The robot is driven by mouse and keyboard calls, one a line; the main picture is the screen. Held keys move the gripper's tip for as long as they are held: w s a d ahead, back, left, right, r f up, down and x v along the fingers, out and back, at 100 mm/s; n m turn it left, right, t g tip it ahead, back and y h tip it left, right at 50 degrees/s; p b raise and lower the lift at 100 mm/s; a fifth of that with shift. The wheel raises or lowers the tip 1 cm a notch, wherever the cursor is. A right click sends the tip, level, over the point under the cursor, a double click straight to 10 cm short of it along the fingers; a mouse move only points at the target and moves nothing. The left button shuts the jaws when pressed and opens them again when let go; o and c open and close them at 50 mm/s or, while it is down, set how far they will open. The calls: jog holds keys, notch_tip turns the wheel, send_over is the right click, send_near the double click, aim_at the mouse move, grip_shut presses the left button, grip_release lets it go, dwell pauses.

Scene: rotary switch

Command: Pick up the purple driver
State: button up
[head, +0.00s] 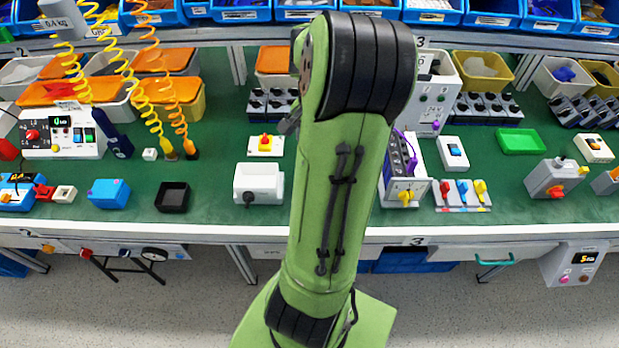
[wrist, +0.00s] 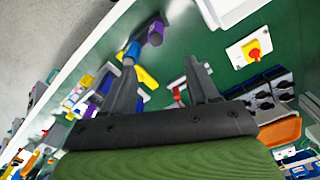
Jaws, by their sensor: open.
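My gripper (wrist: 162,66) shows in the wrist view, its two dark fingers spread apart with nothing visible held between them. A purple-ended piece with a dark grey shaft (wrist: 155,37) lies just beyond the left fingertip; it looks like the purple driver. A blue piece (wrist: 132,50) sits beside it, at or behind the left finger. I cannot tell whether the finger touches either.
A white box (head: 258,183) and a red-yellow button (head: 265,143) stand left of my arm. A box with a purple cord (head: 405,185) and a panel of coloured switches (head: 462,194) stand right. A yellow piece (wrist: 145,78) lies between the fingers' lines. Green bench shows between items.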

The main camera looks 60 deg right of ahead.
jog(key=f+b, duration=0.1)
jog(key=f, duration=0.4)
jog(key=f+b, duration=0.2)
jog(key=f, duration=0.3)
jog(key=f+b, duration=0.1)
jog(key=f, duration=0.5)
jog(key=shift+s, duration=0.35)
jog(key=c, duration=1.1)
